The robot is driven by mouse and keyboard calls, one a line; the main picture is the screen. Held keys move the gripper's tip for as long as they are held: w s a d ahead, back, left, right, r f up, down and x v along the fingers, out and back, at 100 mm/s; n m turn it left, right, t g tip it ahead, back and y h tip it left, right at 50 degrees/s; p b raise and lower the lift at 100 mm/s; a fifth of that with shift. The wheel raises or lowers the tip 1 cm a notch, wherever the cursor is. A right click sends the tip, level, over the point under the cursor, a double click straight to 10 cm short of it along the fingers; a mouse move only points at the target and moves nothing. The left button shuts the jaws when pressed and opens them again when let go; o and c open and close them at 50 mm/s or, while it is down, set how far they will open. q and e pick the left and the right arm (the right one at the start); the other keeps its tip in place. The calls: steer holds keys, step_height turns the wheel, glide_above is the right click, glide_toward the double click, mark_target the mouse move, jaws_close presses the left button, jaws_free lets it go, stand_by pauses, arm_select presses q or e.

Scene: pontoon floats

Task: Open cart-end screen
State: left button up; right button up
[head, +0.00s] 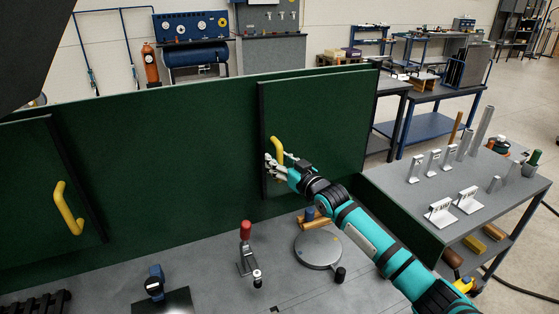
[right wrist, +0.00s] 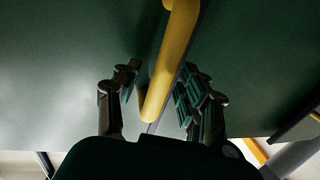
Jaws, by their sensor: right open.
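A green screen panel (head: 325,115) with a black left edge stands in the middle of the head view, on the end nearer the cart. Its yellow bar handle (head: 277,146) also shows in the right wrist view (right wrist: 177,42). My right gripper (head: 271,165) is at the lower part of this handle. In the right wrist view its open fingers (right wrist: 160,88) stand on either side of the handle, with gaps; I cannot tell if either touches it. A second green panel (head: 35,165) with a yellow handle (head: 66,208) is at the left. My left gripper is not in view.
A grey bench (head: 205,285) lies before the screens, holding a red-handled clamp (head: 246,240), a round grey plate (head: 318,249) and a blue-topped tool (head: 154,280). A cart (head: 400,190) with several metal pieces stands at the right, beyond my right arm.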

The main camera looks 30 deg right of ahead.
jaws_close()
stand_by(0.6)
